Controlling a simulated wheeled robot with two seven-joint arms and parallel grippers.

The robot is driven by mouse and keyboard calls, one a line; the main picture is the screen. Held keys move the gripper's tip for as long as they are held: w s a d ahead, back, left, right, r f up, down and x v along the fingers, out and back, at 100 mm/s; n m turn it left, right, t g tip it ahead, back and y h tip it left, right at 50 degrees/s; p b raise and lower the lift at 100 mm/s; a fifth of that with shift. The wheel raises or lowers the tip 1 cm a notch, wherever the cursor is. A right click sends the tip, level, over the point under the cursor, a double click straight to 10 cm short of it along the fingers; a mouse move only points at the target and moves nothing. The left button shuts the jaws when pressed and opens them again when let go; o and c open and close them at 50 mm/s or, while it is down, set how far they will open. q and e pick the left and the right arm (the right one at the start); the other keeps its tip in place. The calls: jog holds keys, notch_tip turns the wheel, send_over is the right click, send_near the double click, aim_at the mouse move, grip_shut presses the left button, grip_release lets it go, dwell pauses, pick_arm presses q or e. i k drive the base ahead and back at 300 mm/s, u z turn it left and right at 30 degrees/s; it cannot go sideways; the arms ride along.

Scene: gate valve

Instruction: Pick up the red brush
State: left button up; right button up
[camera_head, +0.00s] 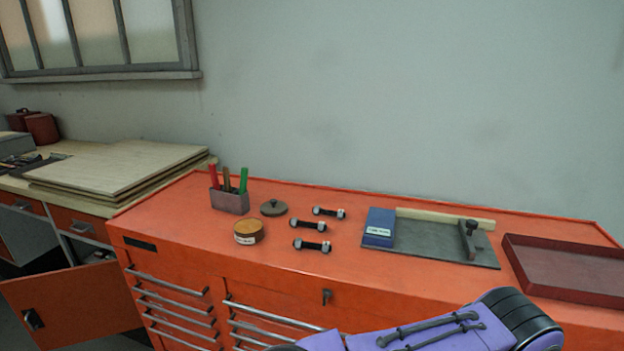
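The red brush (213,176) stands upright in a small grey holder (230,202) on the orange cabinet top, toward its left end. Only its red upper part shows; its lower part is hidden inside the holder. A brown-handled tool (227,180) and a green one (243,180) stand beside it in the same holder. One of my purple arm links crosses the bottom right of the view, well apart from the holder. Neither of my grippers shows.
Right of the holder are a grey lidded disc (273,208), a round labelled tin (249,232) and several bolts (312,246). Farther right are a blue box (379,228) on a grey plate (430,244) and a red tray (570,290). A cabinet door (75,305) hangs open at lower left.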

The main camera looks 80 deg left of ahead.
aim_at(212, 168)
jog(key=z, duration=0.25)
jog(key=k, duration=1.4)
jog(key=u, duration=1.9)
jog(key=i, duration=0.25)
jog(key=z, duration=0.05)
